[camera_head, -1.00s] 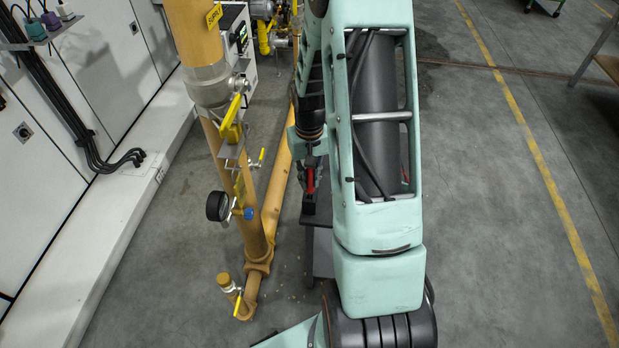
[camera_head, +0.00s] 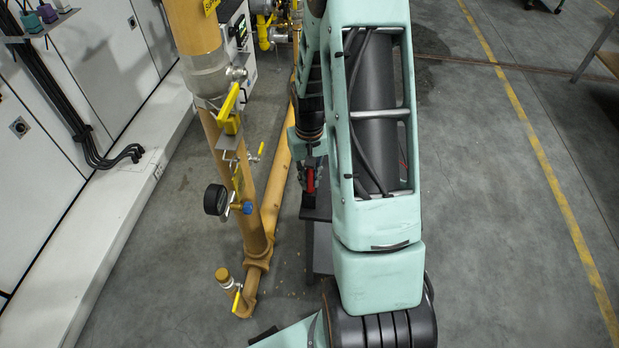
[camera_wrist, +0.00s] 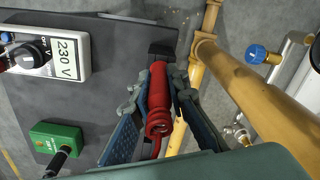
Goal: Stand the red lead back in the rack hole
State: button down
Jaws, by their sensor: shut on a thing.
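The red lead (camera_wrist: 159,112) is a thick ribbed red plug with a thin red cable curling from its near end. My gripper (camera_wrist: 158,84) is shut on it, with a blue-padded finger on each side. In the head view the gripper (camera_head: 308,168) and the red lead (camera_head: 309,181) show small beside my arm. A small black block (camera_wrist: 162,49) sits at the table edge, just beyond the lead's far end; it may be the rack. No hole is visible, and I cannot tell whether the lead touches the block.
The dark table (camera_wrist: 95,95) carries a white 230 V box (camera_wrist: 62,58) and a green box (camera_wrist: 58,138) with a black plug. A yellow pipe (camera_wrist: 250,90) runs close to the right of the gripper. A gauge (camera_head: 215,200) and yellow valve (camera_head: 229,105) stand left of my arm.

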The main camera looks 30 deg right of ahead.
jog(key=shift+f, duration=0.2)
jog(key=c, duration=1.8)
grip_release()
jog(key=shift+r, duration=0.1)
jog(key=shift+r, duration=0.1)
